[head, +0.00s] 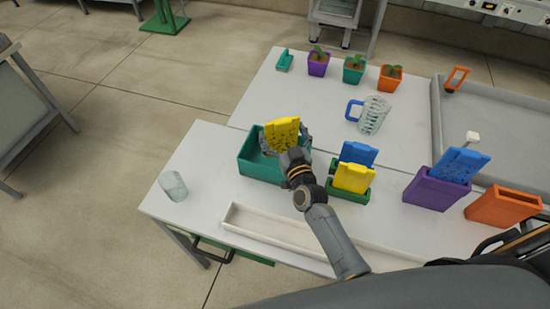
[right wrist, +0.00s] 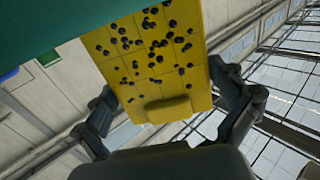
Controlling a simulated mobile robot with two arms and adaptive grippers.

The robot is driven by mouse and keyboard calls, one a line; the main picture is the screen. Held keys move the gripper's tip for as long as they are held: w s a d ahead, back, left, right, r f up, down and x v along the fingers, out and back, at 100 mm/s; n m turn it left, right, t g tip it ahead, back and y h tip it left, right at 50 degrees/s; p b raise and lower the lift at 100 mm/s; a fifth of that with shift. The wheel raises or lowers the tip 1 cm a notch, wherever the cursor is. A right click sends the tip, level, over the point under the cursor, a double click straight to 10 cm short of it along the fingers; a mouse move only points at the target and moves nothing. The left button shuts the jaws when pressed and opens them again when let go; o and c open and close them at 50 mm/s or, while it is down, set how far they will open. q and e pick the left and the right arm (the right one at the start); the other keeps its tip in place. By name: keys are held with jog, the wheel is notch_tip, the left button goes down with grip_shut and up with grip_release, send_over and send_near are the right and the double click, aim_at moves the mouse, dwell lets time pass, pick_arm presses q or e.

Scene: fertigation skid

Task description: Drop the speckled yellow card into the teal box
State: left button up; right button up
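The speckled yellow card (head: 281,133) stands over the right part of the teal box (head: 258,170) on the white table. My right gripper (head: 287,148) is shut on this card, with a finger at each side edge. In the right wrist view the card (right wrist: 160,62) shows black specks and a raised tab, between the fingers of my right gripper (right wrist: 172,105). The teal box wall (right wrist: 75,18) crosses the upper left there and hides the card's far end. I cannot tell how deep the card reaches. My left gripper is not in view.
Right of my gripper, a yellow card (head: 353,178) and a blue card (head: 358,153) stand in green holders. A purple box (head: 436,190) holds a speckled blue card (head: 459,165), beside an orange box (head: 503,207). A glass (head: 173,186) and a white tray (head: 275,233) are near.

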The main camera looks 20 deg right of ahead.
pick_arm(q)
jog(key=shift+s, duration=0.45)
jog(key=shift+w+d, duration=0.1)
pick_arm(e)
jog(key=s, duration=1.2)
jog(key=shift+d, duration=0.15)
jog(key=shift+s, duration=0.1)
